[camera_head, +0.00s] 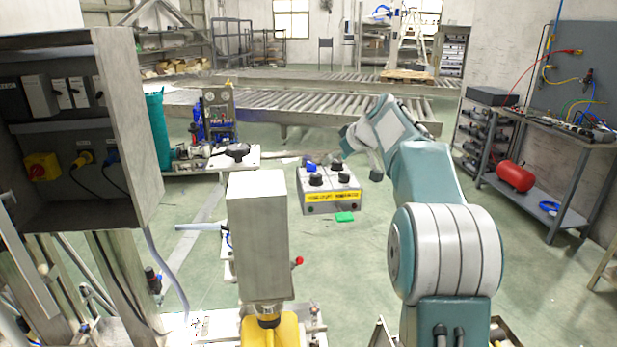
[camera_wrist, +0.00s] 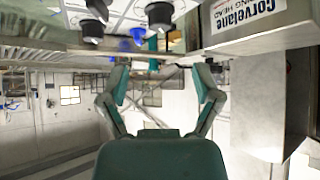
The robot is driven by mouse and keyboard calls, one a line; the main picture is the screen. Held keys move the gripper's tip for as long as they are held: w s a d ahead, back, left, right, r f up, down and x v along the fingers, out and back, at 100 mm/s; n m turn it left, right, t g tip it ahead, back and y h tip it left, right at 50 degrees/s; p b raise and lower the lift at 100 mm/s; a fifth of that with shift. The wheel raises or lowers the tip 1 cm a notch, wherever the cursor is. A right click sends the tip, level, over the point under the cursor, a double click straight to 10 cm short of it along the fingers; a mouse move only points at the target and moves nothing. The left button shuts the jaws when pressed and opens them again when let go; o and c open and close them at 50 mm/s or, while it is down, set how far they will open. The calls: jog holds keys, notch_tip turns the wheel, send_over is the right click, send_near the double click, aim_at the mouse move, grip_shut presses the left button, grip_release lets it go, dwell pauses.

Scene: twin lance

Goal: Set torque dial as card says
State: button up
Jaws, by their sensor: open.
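A grey control box (camera_head: 318,207) with a yellow front label stands mid-picture in the head view. Its top carries several black knobs (camera_head: 316,179) and a blue knob (camera_head: 311,165). Knobs also show at the top of the wrist view, black (camera_wrist: 160,14) and blue (camera_wrist: 138,36). I cannot tell which one is the torque dial, and their markings are too small to read. I cannot make out a card with a setting. My gripper (camera_wrist: 160,75) is open with nothing between its fingers; in the head view it is near the box's upper right, partly hidden by my arm.
A pale upright block (camera_head: 260,225) on a yellow base stands left of the box. A switch cabinet (camera_head: 130,130) is at left, a workbench (camera_head: 560,135) at right. A small green piece (camera_head: 344,216) lies by the box front.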

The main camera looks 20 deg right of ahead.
aim_at(317, 175)
jog(key=x, duration=1.1)
jog(key=shift+d, duration=0.1)
jog(key=shift+s+r, duration=0.1)
grip_shut()
